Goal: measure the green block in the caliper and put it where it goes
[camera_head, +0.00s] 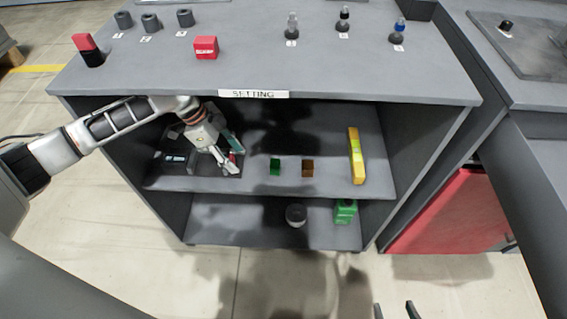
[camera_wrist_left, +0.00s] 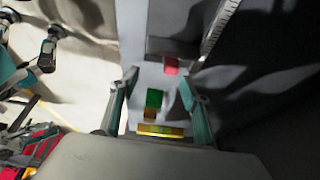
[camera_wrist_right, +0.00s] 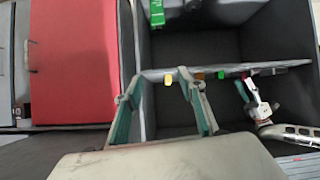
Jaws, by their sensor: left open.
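The green block (camera_head: 275,166) stands on the upper shelf inside the cabinet, left of a brown block (camera_head: 307,168). It shows between my left fingers in the left wrist view (camera_wrist_left: 154,98), farther off and untouched. My left gripper (camera_head: 230,158) is open and empty inside the upper compartment, left of the green block. A small red block (camera_wrist_left: 171,66) is close to its fingertips. A dark device with a light display, perhaps the caliper (camera_head: 175,159), lies at the shelf's left, partly hidden by the gripper. A graduated scale (camera_wrist_left: 221,27) shows in the left wrist view. My right gripper (camera_head: 394,311) is open and empty outside the cabinet.
A yellow bar (camera_head: 356,156) stands at the shelf's right. The lower shelf holds a dark round object (camera_head: 296,214) and a green box (camera_head: 345,211). The cabinet top (camera_head: 250,60) bears red blocks, grey cylinders and small bottles above the arm.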

